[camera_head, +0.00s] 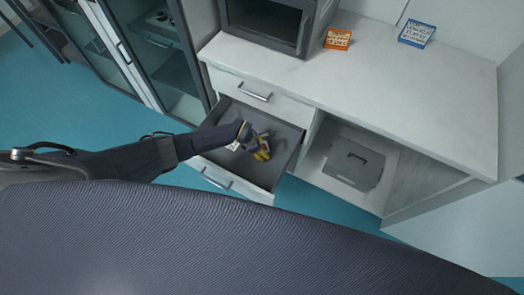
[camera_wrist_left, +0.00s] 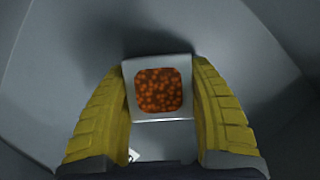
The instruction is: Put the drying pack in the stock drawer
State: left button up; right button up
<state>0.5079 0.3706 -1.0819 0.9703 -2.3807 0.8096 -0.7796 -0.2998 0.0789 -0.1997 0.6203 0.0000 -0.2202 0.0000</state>
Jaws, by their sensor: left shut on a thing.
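The stock drawer (camera_head: 243,185) is pulled open below a closed drawer in the white cabinet. Its inside is dark grey. My left gripper (camera_head: 262,153), with yellow fingers, reaches down into the open drawer. In the left wrist view my left gripper (camera_wrist_left: 161,110) is shut on the drying pack (camera_wrist_left: 158,90), a small pale pack with a window of orange beads, held between the two fingers. Grey drawer surfaces surround it; whether the pack touches the drawer floor I cannot tell. The pack is not clear in the head view. My right gripper is not in view.
A closed drawer (camera_head: 262,91) with a metal handle is just above. An open shelf to the right holds a grey box (camera_head: 353,167).

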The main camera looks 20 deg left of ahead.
pick_arm(q)
jog(key=shift+f, duration=0.25)
jog(key=shift+f, duration=0.1)
jog(key=o, duration=1.3)
jog(key=shift+o, duration=0.2)
jog(key=v, duration=1.2)
